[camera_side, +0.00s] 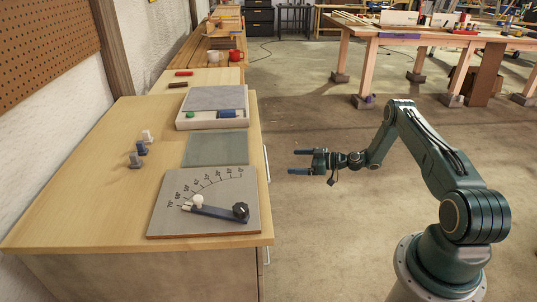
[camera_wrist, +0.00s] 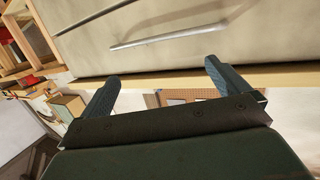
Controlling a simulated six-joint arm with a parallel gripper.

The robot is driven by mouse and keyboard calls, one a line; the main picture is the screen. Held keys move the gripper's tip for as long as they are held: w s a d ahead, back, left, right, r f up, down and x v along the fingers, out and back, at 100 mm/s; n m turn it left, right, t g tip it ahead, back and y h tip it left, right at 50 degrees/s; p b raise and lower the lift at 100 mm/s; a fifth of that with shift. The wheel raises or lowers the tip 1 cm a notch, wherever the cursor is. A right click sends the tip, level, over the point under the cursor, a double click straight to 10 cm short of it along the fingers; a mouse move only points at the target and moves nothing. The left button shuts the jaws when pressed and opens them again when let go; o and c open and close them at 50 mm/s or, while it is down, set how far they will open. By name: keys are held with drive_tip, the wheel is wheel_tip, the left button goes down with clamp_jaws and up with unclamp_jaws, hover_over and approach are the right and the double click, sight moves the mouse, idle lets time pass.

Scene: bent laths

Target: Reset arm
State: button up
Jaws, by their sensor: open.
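My gripper (camera_side: 302,162) is open and empty. In the side view it hangs in the air off the right edge of the wooden bench (camera_side: 108,195), its two blue fingers pointing left toward the bench. In the wrist view both fingers of my gripper (camera_wrist: 160,82) show spread apart, with nothing between them. A grey board (camera_side: 165,217) with a printed dial scale lies near the bench's front. A dark pivoted arm (camera_side: 218,212) with a black knob (camera_side: 241,210) lies across it, its free end beside a white peg (camera_side: 198,202) at the left of the scale.
A grey-green mat (camera_side: 216,149) lies behind the board. Behind that is a pale tray (camera_side: 212,99) with a blue block (camera_side: 232,113) and a green piece (camera_side: 190,115). Several small pegs (camera_side: 141,148) stand at the left. Drawer handles stick out of the bench's right side.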

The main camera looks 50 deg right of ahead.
drive_tip(key=shift+w+a+f, duration=0.15)
drive_tip(key=shift+w+a, duration=0.15)
drive_tip(key=shift+w, duration=0.35)
drive_tip(key=shift+s, duration=0.15)
idle(0.5)
drive_tip(key=v, duration=0.9)
drive_tip(key=shift+s+d+r, duration=0.2)
drive_tip(key=shift+s, duration=0.15)
